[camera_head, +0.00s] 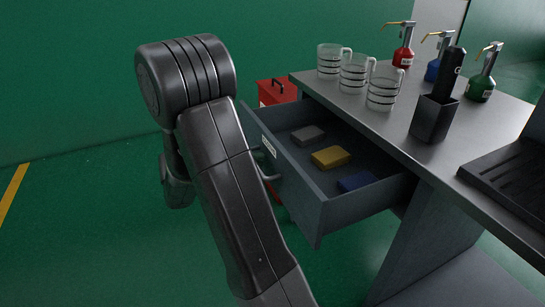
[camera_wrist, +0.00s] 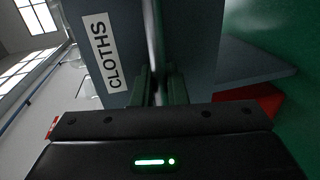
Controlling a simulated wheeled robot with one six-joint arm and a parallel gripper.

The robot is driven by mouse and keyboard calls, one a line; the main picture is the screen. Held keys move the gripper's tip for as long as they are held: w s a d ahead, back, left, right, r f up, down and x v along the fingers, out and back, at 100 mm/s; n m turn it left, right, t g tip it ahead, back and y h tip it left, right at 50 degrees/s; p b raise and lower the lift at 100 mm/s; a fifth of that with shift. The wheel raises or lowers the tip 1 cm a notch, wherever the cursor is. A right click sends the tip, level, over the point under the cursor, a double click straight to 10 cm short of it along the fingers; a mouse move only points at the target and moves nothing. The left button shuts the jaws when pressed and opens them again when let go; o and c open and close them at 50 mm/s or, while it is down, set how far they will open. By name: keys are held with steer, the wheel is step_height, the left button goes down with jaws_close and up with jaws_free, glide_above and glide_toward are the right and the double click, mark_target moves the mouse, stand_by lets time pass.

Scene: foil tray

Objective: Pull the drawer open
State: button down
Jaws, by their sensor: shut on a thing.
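The grey drawer (camera_head: 318,213) stands well out from under the counter in the head view, with a grey, a yellow and a blue folded cloth inside. Its front carries a white label, which reads CLOTHS in the wrist view (camera_wrist: 100,54). The bar handle (camera_head: 271,178) shows partly beside my arm. In the wrist view the handle (camera_wrist: 154,35) runs down between the fingers of my gripper (camera_wrist: 160,88), which is shut on it. In the head view my arm hides the fingers.
The counter (camera_head: 400,129) holds glass mugs (camera_head: 353,73), a black holder (camera_head: 433,117) and red, blue and green pump bottles (camera_head: 480,88). A red box (camera_head: 277,92) stands behind the drawer, left of the counter. The green floor at left is clear.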

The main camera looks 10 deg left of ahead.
steer(key=shift+f+v, duration=0.25)
steer(key=shift+v, duration=0.85)
steer(key=shift+f+v, duration=0.2)
steer(key=shift+v, duration=0.95)
steer(key=c, duration=1.6)
jaws_free()
steer(key=shift+o, duration=0.2)
steer(key=p+v, duration=0.3)
steer(key=v, duration=1.1)
steer(key=shift+f, duration=0.1)
